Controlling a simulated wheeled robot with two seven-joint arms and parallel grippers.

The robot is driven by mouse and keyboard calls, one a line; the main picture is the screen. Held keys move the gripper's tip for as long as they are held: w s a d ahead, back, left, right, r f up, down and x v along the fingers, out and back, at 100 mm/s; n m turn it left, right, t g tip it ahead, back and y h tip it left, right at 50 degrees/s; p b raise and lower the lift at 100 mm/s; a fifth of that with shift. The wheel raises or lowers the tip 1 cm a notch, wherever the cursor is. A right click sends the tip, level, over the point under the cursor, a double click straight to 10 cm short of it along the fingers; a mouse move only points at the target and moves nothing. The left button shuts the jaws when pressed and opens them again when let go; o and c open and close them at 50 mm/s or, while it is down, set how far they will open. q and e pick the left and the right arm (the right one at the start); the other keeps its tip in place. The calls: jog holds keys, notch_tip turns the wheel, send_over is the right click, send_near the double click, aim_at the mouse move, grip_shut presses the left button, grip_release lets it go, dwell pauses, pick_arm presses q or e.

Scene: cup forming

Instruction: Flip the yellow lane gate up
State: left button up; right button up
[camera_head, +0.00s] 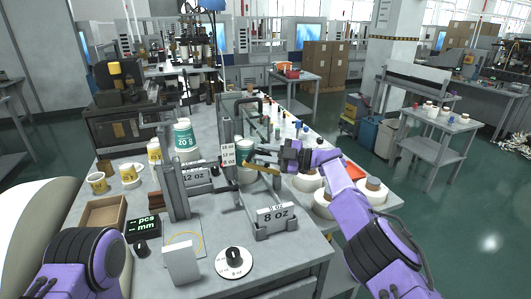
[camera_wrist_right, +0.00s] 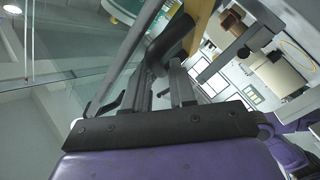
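The yellow lane gate (camera_head: 264,167) is a thin yellow bar by the grey posts and rails in the middle of the bench, low and slightly tilted in the head view. A yellow-brown piece, apparently the same gate, shows at the top of the right wrist view (camera_wrist_right: 201,24). My right gripper (camera_head: 262,154) reaches in from the right, its dark fingers just above and beside the gate. In the wrist view the fingers lie close together near the bar; whether they touch it or are fully shut is unclear. Only my left arm's purple link shows, not its gripper.
An 8 oz sign block (camera_head: 276,218) stands in front of the gate, and a 12 oz block (camera_head: 196,174) stands left. A tall grey post (camera_head: 177,190), a green-white cup (camera_head: 184,138) and white rolls (camera_head: 323,203) crowd the bench. A round dial (camera_head: 233,262) lies at the front.

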grip_shut()
jog(key=shift+w+d+r+m+t+y+b, duration=0.25)
jog(key=shift+d+m+y+b, duration=0.3)
jog(key=shift+b, duration=0.65)
grip_release()
jog(key=b+v, duration=0.4)
jog(key=v, duration=0.6)
jog(key=shift+d, duration=0.25)
